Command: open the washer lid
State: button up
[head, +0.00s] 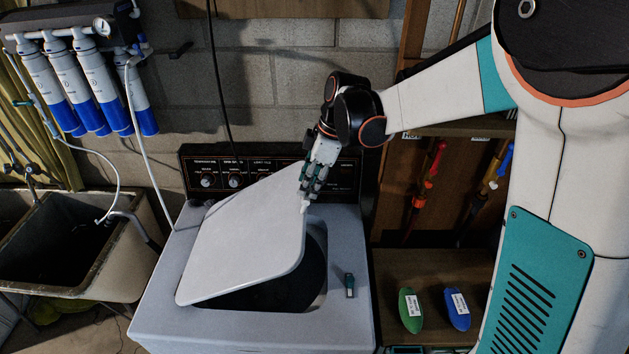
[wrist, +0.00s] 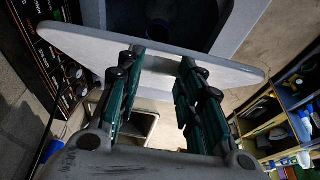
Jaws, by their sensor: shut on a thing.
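The washer (head: 255,328) is a grey top-loader in the middle of the head view. Its white lid (head: 247,240) is partly raised and tilted, with the dark tub opening (head: 290,288) showing below and to the right of it. My gripper (head: 305,202) is at the lid's upper right edge, its fingers pointing down. In the wrist view the lid (wrist: 215,70) runs across between and beyond the green fingers of my gripper (wrist: 160,78). The gripper is shut on the lid's edge. The exact contact at the fingertips is partly hidden.
The control panel (head: 220,173) with knobs stands behind the lid. A small dark green item (head: 349,285) sits on the washer top at right. A stone sink (head: 75,240) is at left. A shelf with green (head: 410,310) and blue (head: 457,309) items is at right.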

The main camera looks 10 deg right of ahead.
jog(key=shift+w+a+r+p, duration=0.2)
jog(key=shift+a+r+p, duration=0.45)
jog(key=shift+a+r, duration=0.7)
jog(key=shift+w+a+r+p, duration=0.2)
jog(key=shift+a+r+p, duration=0.45)
jog(key=shift+a+r, duration=0.65)
jog(key=a+r, duration=0.1)
jog(key=a+r+p, duration=0.1)
jog(key=a, duration=0.1)
jog(key=w+a+r+p, duration=0.1)
jog(key=a+r, duration=0.1)
jog(key=shift+r, duration=0.1)
jog(key=a+r+p, duration=0.1)
jog(key=a+r, duration=0.1)
jog(key=a, duration=0.2)
jog(key=w+a+r+p, duration=0.1)
jog(key=a+r, duration=0.1)
jog(key=a, duration=0.2)
jog(key=w+a+r+p, duration=0.1)
jog(key=a+r, duration=0.1)
jog(key=a, duration=0.2)
jog(key=shift+a+r+p, duration=0.15)
jog(key=shift+r+p, duration=0.05)
jog(key=shift+p, duration=0.1)
